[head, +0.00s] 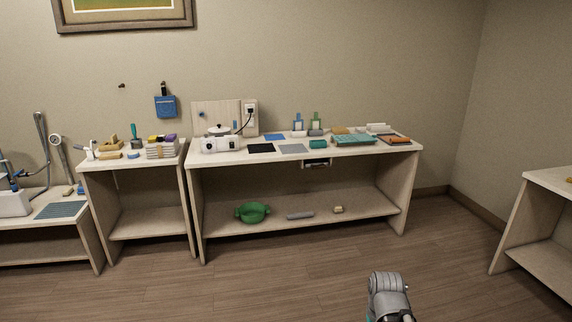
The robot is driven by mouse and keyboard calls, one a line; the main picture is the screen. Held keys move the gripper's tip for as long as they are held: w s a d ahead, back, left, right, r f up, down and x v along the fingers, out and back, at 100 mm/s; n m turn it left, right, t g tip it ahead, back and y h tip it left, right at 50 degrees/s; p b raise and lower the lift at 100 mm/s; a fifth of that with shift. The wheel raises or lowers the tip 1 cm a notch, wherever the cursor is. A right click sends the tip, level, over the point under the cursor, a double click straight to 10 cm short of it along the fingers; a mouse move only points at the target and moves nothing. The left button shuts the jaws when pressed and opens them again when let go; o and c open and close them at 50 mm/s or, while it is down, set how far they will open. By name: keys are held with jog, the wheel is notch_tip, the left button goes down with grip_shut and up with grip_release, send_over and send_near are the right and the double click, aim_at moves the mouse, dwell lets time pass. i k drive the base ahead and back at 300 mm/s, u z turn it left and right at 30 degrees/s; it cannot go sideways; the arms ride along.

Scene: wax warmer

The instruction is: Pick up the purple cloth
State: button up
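A small purple item (169,137), which looks like a folded cloth, lies on top of a pale stack (161,151) at the right end of the small left table. A yellow item (154,140) lies beside it on the same stack. They are small and far off, so folds and edges cannot be made out. A grey part of my arm shows at the bottom, right of the middle, far from the stack. My gripper's fingers are not in view.
The small left table (115,169) also carries a green-handled tool (134,131) and wooden blocks (109,143). To its right stands a long workbench (350,152) with a white warmer (221,144) and flat mats. Wood floor (270,285) in front is clear.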

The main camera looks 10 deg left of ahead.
aim_at(170, 138)
jog(key=i, duration=1.65)
jog(key=u, duration=0.4)
jog(key=i, duration=0.75)
jog(key=u, duration=0.7)
jog(key=i, duration=1.05)
jog(key=u, duration=0.45)
jog(key=k, duration=0.9)
